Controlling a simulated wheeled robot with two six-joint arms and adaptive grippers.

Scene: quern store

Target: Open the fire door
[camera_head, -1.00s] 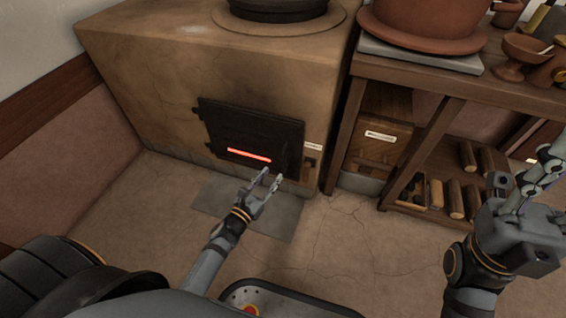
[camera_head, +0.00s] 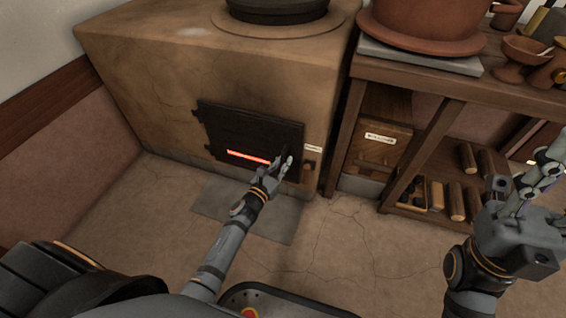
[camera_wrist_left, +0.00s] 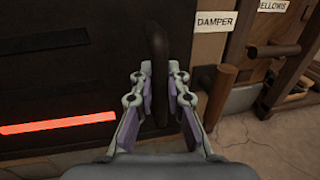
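The fire door (camera_head: 226,128) is a black plate low on the front of a tan clay stove. A glowing red slot (camera_head: 247,157) crosses its lower part. The door looks closed, flat against the stove. Its dark upright handle (camera_wrist_left: 157,45) is near the door's right edge. My left gripper (camera_head: 285,160) is at the handle; in the left wrist view its fingers (camera_wrist_left: 159,75) stand close on both sides of the handle and appear shut on it. My right gripper (camera_head: 550,165) is raised at the right, away from the door, its tips partly cut by the picture edge.
A DAMPER label (camera_wrist_left: 216,22) and a wooden knob (camera_head: 307,172) sit just right of the door. A wooden bench (camera_head: 430,70) with pots and a shelf of wooden cylinders stands to the right. A grey floor plate (camera_head: 215,208) lies before the stove; the floor around is clear.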

